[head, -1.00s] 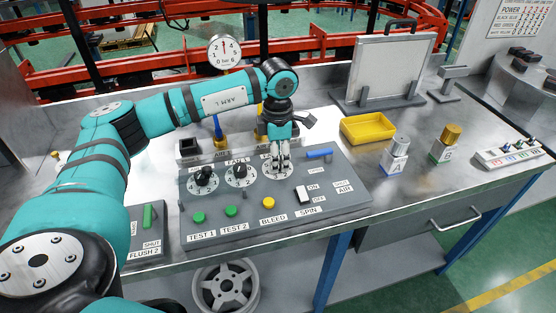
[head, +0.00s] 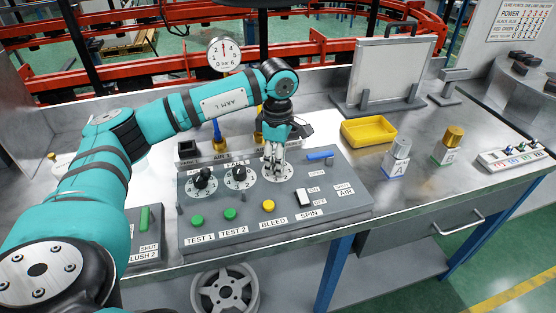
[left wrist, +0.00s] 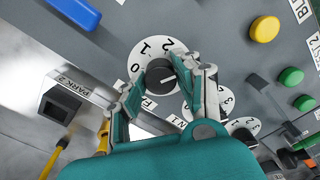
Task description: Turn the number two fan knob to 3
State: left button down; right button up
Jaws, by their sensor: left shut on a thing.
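The fan knob is a black knob (left wrist: 158,77) on a white round dial (left wrist: 147,50), the rightmost of three dials in the head view (head: 288,174). My left gripper (head: 275,168) points down over this dial. In the left wrist view its fingers (left wrist: 157,72) are on either side of the knob, shut on it. A white line on the knob points to the right, toward one finger. The marks 0, 1 and 2 show; the rest of the scale is hidden behind that finger. The dial's name label is mostly covered. My right gripper is not in view.
Two other knobs, left (head: 203,176) and middle (head: 239,174), stand close beside on the grey panel (head: 330,200). A blue handle (head: 320,155) lies just right of the dial. Green buttons, a yellow button (head: 268,206) and a spin switch (head: 303,198) are in front.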

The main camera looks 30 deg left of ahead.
pick_arm(q)
jog(key=c, duration=0.9)
grip_release()
jog(key=shift+c, duration=0.2)
jog(key=shift+r, duration=0.1)
notch_tip(320, 180, up, 12)
